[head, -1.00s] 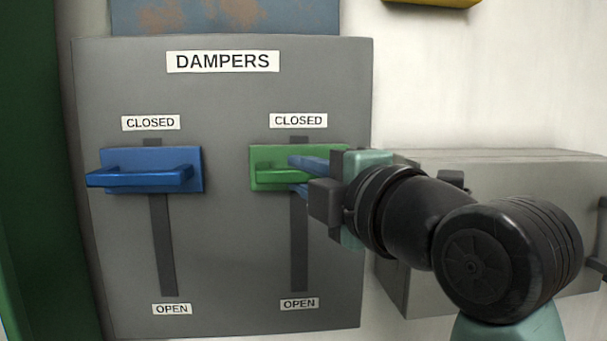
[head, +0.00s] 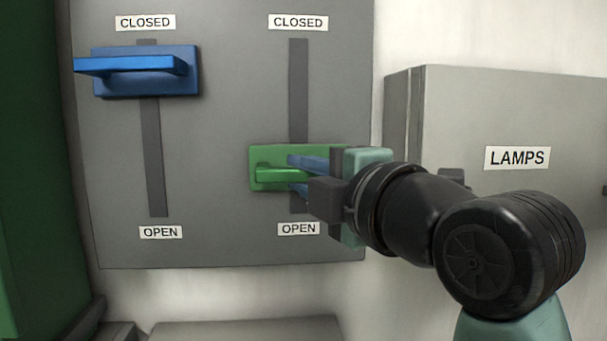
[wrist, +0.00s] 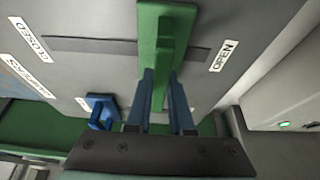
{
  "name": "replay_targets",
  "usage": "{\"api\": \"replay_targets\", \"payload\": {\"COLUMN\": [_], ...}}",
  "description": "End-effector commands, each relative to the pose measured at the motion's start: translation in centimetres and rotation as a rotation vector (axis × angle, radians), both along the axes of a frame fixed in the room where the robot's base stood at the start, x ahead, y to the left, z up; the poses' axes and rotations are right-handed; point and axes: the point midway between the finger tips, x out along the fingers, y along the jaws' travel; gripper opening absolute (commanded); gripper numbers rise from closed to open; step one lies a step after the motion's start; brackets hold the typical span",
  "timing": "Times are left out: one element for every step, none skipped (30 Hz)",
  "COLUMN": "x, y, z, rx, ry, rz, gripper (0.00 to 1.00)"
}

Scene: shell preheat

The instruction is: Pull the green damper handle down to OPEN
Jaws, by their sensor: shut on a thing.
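The green damper handle (head: 281,175) is low on its dark vertical slot (head: 298,95), just above the right OPEN label (head: 298,229). A short piece of slot shows below its plate. My gripper (head: 296,175) reaches in from the right and is shut on the green handle's bar. In the wrist view the two blue fingers (wrist: 161,85) lie on either side of the green bar (wrist: 163,50), with the OPEN label to the right. The right CLOSED label (head: 298,22) is at the slot's top.
The blue damper handle (head: 135,68) is at the top of its own slot, under the left CLOSED label. A grey LAMPS box (head: 500,115) stands out from the wall to the right, behind my arm. A green upright surface (head: 30,150) borders the panel's left.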

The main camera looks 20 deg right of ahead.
Motion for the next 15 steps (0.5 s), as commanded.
{"api": "replay_targets", "payload": {"x": [0.0, 0.0, 0.0, 0.0, 0.0, 0.0, 0.0, 0.0, 0.0, 0.0, 0.0, 0.0, 0.0, 0.1, 0.1], "y": [0.0, 0.0, 0.1, 0.1, 0.1, 0.1, 0.1, 0.1, 0.1, 0.1, 0.1, 0.1, 0.1, 0.1, 0.1], "z": [-1.7, -2.1, -2.5, -2.7, -2.9, -3.1, -3.1, -3.2, -3.3, -3.3, -3.3, -3.3, -3.4, -3.4, -3.4], "rx": [0.001, 0.001, 0.001, 0.001, 0.001, 0.001, 0.001, 0.001, 0.001, 0.001, 0.002, 0.001, 0.001, 0.002, 0.002], "ry": [0.002, 0.002, 0.002, 0.002, 0.002, 0.002, 0.001, 0.001, 0.002, 0.003, 0.004, 0.005, 0.006, 0.008, 0.009], "rz": [0.002, 0.002, 0.002, 0.002, 0.002, 0.002, 0.002, 0.002, 0.002, 0.002, 0.002, 0.003, 0.003, 0.003, 0.003], "gripper": [0.0, 0.0, 0.0, 0.0, 0.0, 0.0, 0.0, 0.0, 0.0, 0.0, 0.0, 0.0, 0.0, 0.0, 0.0]}}
